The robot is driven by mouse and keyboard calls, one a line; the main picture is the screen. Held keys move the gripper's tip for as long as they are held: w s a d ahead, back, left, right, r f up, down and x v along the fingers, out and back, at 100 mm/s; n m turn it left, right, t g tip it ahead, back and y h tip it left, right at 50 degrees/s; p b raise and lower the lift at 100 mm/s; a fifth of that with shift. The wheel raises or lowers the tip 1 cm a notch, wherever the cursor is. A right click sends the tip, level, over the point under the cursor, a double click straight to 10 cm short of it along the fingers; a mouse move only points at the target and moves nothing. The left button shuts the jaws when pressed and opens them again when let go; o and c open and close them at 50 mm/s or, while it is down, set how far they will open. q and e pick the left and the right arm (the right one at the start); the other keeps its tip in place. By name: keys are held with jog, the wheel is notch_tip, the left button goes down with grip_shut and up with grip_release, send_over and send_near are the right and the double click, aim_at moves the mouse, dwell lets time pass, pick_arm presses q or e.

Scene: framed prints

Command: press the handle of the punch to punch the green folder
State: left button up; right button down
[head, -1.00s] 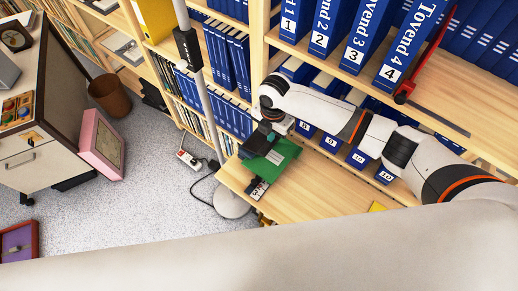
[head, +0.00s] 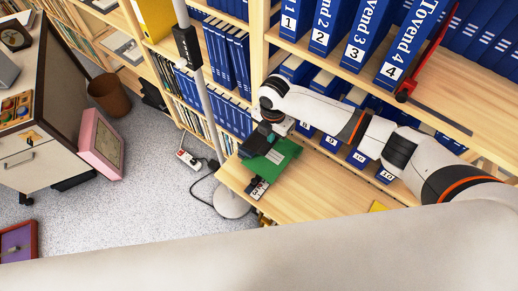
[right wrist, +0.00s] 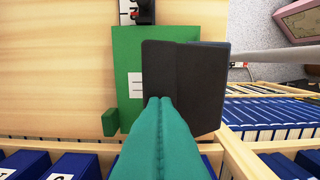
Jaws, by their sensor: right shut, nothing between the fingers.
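The green folder (head: 277,160) lies on the wooden shelf top. It also shows in the right wrist view (right wrist: 128,60), partly covered by the punch. The punch's dark, flat handle (right wrist: 183,75) lies over the folder's edge; the punch is a small dark shape in the head view (head: 250,147). My right gripper (right wrist: 160,100) has its teal fingers together, with nothing between them. Its tips overlap the handle in the wrist view; whether they touch it I cannot tell. In the head view my right gripper (head: 270,138) is over the punch. My left gripper is not in view.
A dark item with number wheels (head: 258,188) sits beside the folder near the shelf edge. Numbered blue binders (head: 355,158) stand behind. A lamp pole (head: 203,90) rises at the left.

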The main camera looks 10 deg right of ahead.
jog(key=shift+s+f+b, duration=0.15)
jog(key=shift+f+b, duration=1.05)
jog(key=shift+f, duration=0.8)
jog(key=shift+r+p, duration=1.8)
notch_tip(320, 180, up, 6)
jog(key=p, duration=0.5)
jog(key=shift+f, duration=0.1)
jog(key=shift+f, duration=0.1)
